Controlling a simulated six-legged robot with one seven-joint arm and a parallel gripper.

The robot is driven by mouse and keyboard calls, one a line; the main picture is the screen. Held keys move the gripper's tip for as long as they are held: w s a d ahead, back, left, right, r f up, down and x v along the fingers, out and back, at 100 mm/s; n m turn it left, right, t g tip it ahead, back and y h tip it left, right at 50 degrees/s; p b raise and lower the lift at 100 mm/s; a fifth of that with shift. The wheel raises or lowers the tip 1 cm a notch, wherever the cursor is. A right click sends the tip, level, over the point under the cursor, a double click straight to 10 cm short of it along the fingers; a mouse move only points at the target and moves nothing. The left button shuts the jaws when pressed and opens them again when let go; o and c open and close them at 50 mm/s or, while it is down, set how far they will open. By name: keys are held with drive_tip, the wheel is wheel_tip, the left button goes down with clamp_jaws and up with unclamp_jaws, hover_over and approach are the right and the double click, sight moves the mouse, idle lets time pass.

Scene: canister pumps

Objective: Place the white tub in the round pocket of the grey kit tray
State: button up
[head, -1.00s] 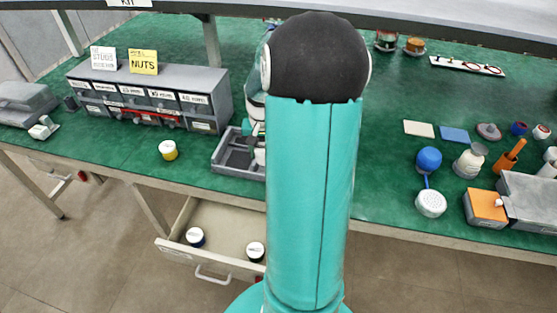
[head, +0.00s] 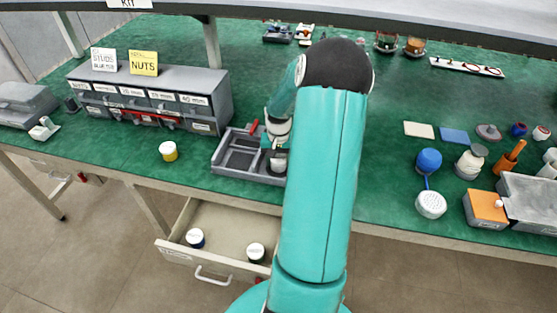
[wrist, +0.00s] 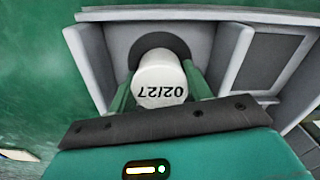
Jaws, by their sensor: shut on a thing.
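The white tub (wrist: 160,68) has "02/27" printed on its top. It sits between the two green fingers of my gripper (wrist: 160,90), which is shut on it. The dark round pocket (wrist: 180,43) of the grey kit tray (wrist: 90,60) shows around the tub's far side. The tub is over or partly in this pocket; I cannot tell whether it touches the floor. In the head view, the tub (head: 278,165) shows at the right end of the tray (head: 240,174), below my gripper (head: 276,148). My arm hides part of the tray's right side.
A yellow-and-white tub (head: 168,151) stands on the green bench left of the tray. A grey drawer cabinet (head: 150,96) stands behind it. An open drawer (head: 222,226) below the bench edge holds two dark-rimmed tubs. A red item (head: 254,127) is at the tray's back edge.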

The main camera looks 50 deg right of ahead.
sight(279, 157)
drive_tip(key=shift+f, duration=0.15)
drive_tip(key=o, duration=1)
wheel_tip(279, 157, up, 12)
drive_tip(key=w+a+r+n+h, duration=0.1)
drive_tip(key=w+a+r+n, duration=0.15)
drive_tip(key=a+r, duration=0.6)
drive_tip(key=a+r+n+t+h, duration=0.1)
drive_tip(key=a+r+n+t, duration=0.2)
drive_tip(key=a, duration=1.1)
drive_tip(key=s+a+r+n+t+y, duration=0.1)
drive_tip(key=s+a+r+n, duration=0.1)
drive_tip(key=s+a, duration=0.3)
drive_tip(key=s+a+r+n+t+y, duration=0.1)
drive_tip(key=s+a, duration=0.4)
drive_tip(key=a, duration=0.8)
drive_tip(key=shift+r+n+t, duration=0.3)
drive_tip(key=shift+r+n, duration=0.55)
drive_tip(key=shift+n, duration=0.3)
